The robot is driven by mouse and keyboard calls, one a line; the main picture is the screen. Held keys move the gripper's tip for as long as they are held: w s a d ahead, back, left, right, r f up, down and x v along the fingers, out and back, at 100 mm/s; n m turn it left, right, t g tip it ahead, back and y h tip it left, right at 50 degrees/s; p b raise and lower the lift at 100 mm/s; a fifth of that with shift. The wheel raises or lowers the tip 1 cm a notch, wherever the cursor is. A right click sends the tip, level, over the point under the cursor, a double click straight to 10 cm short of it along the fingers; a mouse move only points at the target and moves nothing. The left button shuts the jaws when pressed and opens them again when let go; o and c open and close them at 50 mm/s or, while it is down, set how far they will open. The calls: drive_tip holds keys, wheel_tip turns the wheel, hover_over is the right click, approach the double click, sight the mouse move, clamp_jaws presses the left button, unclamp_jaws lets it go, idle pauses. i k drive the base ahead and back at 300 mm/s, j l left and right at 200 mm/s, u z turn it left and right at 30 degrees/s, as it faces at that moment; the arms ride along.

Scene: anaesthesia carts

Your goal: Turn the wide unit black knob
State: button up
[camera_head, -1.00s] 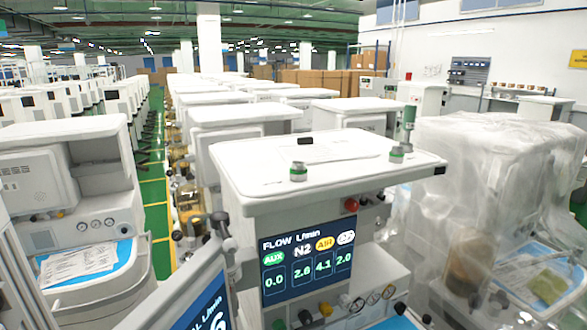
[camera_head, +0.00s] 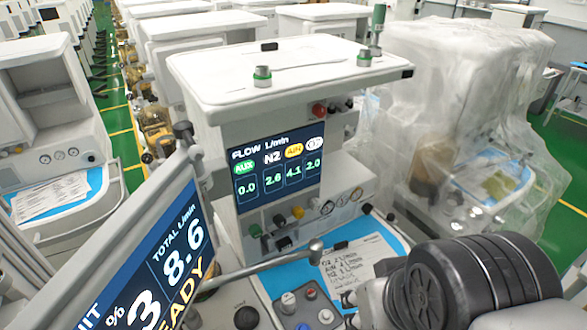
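The near white unit with a wide top (camera_head: 215,85) stands in the middle. Under its flow display (camera_head: 275,170) is a row of small knobs: a green knob (camera_head: 255,231), a black knob (camera_head: 280,221) and a yellow knob (camera_head: 298,213). Another dark knob (camera_head: 285,243) sits just below the row. A round black knob (camera_head: 246,318) shows low on the work surface. I cannot tell which black knob the task means. A dark ribbed part of my arm fills the lower right, apart from the flow knobs. My gripper's fingers do not show.
A tilted monitor (camera_head: 155,265) stands at the lower left, near the knobs. A metal rod (camera_head: 265,266) crosses the work surface. A button panel (camera_head: 305,305) and a printed sheet (camera_head: 355,265) lie in front. A plastic-wrapped unit (camera_head: 465,70) stands close on the right.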

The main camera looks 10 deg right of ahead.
sight(279, 220)
drive_tip(key=k+l+u, duration=0.2)
drive_tip(key=l, duration=0.3)
drive_tip(key=k+l+u, duration=0.2)
drive_tip(key=l, duration=0.25)
drive_tip(key=k+l+u, duration=0.2)
drive_tip(key=l, duration=0.25)
drive_tip(key=k+l+u, duration=0.25)
drive_tip(key=l, duration=0.15)
drive_tip(key=i, duration=0.05)
